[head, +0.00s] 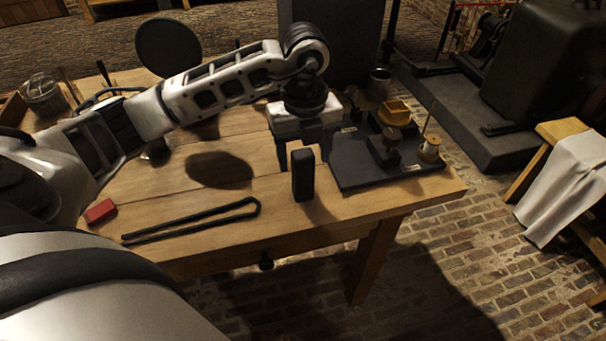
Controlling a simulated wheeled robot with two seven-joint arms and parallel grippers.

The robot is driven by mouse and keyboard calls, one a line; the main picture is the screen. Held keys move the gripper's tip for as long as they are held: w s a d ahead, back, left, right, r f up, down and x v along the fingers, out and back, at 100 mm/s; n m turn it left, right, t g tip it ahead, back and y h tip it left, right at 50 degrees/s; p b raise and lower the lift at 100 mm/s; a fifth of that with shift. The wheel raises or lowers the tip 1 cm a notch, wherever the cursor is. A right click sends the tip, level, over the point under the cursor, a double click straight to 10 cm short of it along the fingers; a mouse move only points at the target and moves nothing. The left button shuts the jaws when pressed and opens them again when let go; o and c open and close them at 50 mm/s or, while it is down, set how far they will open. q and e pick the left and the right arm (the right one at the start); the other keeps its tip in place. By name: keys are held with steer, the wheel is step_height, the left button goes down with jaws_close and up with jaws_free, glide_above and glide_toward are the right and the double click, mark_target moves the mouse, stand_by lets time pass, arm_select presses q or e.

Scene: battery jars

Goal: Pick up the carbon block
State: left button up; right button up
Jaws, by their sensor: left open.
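A dark upright block (303,175), which looks like the carbon block, stands near the front edge of the wooden table, left of a dark tray. My left gripper (299,150) points down just behind and above the block. Its fingers are apart, one seen left of the block and the other partly behind its top. I cannot tell whether a finger touches the block. My right gripper is not in view.
The dark tray (355,178) holds a yellow container (394,113) and small jar-like pieces. Long black tongs (195,221) and a red block (100,211) lie along the table's front left. The wood between tongs and gripper is clear, with a round shadow.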

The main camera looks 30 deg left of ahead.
mark_target(303, 170)
arm_select(q)
step_height(303, 170, down, 5)
steer(key=shift+a+r, duration=0.1)
steer(key=shift+a, duration=0.05)
steer(key=c, duration=1.2)
steer(key=shift+r, duration=0.15)
